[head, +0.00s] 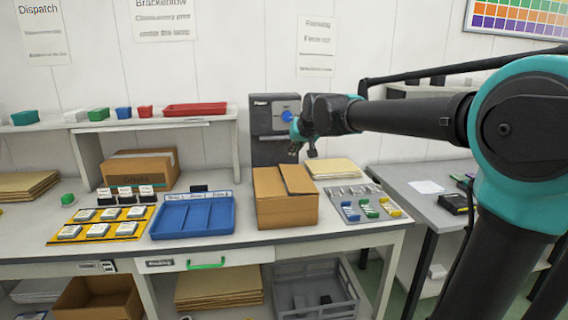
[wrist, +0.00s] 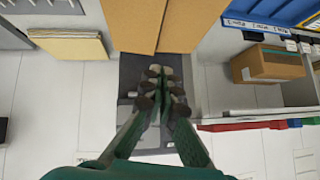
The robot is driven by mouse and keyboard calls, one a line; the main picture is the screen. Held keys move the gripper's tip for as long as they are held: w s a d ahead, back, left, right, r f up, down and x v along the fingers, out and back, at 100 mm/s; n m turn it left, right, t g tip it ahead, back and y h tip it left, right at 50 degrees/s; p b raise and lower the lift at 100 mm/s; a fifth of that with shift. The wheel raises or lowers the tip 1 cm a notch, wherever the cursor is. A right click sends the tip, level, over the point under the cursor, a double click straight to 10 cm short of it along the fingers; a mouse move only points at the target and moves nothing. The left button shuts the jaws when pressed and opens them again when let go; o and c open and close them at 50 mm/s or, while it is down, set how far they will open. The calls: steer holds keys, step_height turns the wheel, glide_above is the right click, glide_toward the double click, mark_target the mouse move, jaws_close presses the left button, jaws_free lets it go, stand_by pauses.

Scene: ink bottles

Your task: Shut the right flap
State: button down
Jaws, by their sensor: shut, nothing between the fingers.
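A grey dispenser (head: 262,112) stands behind the box. A stack of cardboard sheets (head: 333,168) and a grey tray of coloured pieces (head: 362,203) are at the right. The blue tray (head: 193,216) is at the left. A taped box (head: 140,170) sits farther left under a shelf.

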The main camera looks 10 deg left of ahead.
glide_above(285, 178)
steer(key=d, duration=0.1)
step_height(285, 178, down, 7)
steer(key=shift+w+f, duration=0.15)
steer(key=shift+f, duration=0.05)
step_height(285, 178, down, 3)
steer(key=shift+a+f, duration=0.1)
steer(key=shift+a, duration=0.05)
steer(key=shift+f, duration=0.35)
steer(key=shift+s+a+f, duration=0.1)
steer(key=shift+s+f, duration=0.05)
steer(key=shift+f, duration=0.35)
steer(key=shift+s+a+f, duration=0.1)
steer(key=shift+s+f, duration=0.05)
steer(key=shift+f, duration=0.35)
steer(key=shift+s, duration=0.15)
